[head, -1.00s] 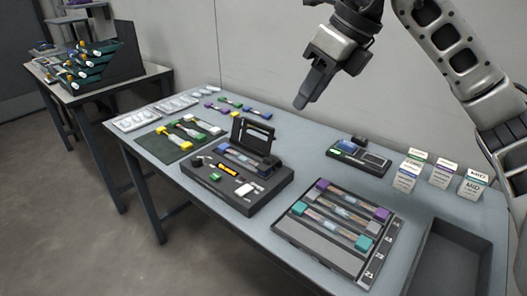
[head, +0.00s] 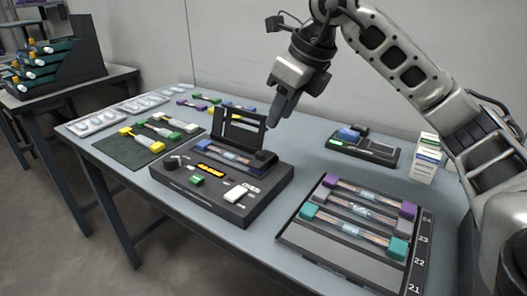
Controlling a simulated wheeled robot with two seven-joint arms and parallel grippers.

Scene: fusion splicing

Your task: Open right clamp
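The fusion splicer (head: 222,208) is a dark box on the table with its black lid (head: 240,130) standing up. A strip with blue parts (head: 222,155) lies across it in front of the lid. A black block (head: 264,160) at the right end of that strip looks like the right clamp; whether it is open or shut is too small to tell. My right gripper (head: 279,111) hangs above and behind the splicer, just right of the lid's top, its dark fingers pointing down. The fingers overlap in this view, and nothing shows between them. My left gripper is not in view.
A tray (head: 330,247) with several purple- and teal-ended fibre pieces lies right of the splicer. A dark device (head: 362,148) and a white box (head: 425,158) stand behind. A green mat (head: 122,150) with connectors lies left. Bare table surrounds the splicer's right side.

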